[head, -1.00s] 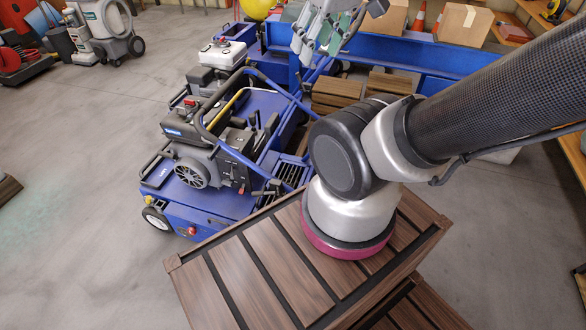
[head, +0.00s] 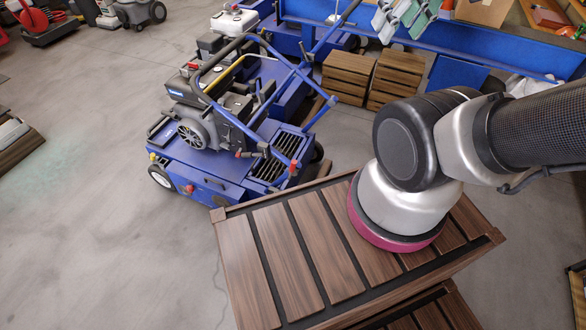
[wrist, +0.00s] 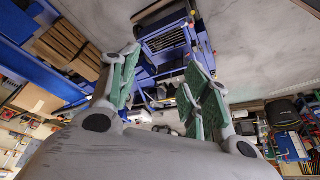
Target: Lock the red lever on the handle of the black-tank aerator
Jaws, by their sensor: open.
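The black-tank aerator (head: 205,130) is a blue machine with a black engine, left of centre in the head view. Its blue handle bars (head: 300,70) rise toward the upper right. A small red part (head: 293,164) shows near the handle's lower bars and another red tip (head: 238,154) beside the engine; I cannot tell which is the lever or its position. My gripper (head: 405,15) is at the top of the head view, right of the handle and apart from it. In the wrist view, its green-padded fingers (wrist: 160,88) are spread with nothing between them. Blue machinery (wrist: 165,40) shows beyond them.
A slatted wooden crate (head: 240,265) stands below my arm. A white-tank aerator (head: 235,20) stands behind the black-tank one. Smaller wooden crates (head: 348,75) and a long blue beam (head: 440,45) lie beyond. Open grey floor (head: 90,230) is at left.

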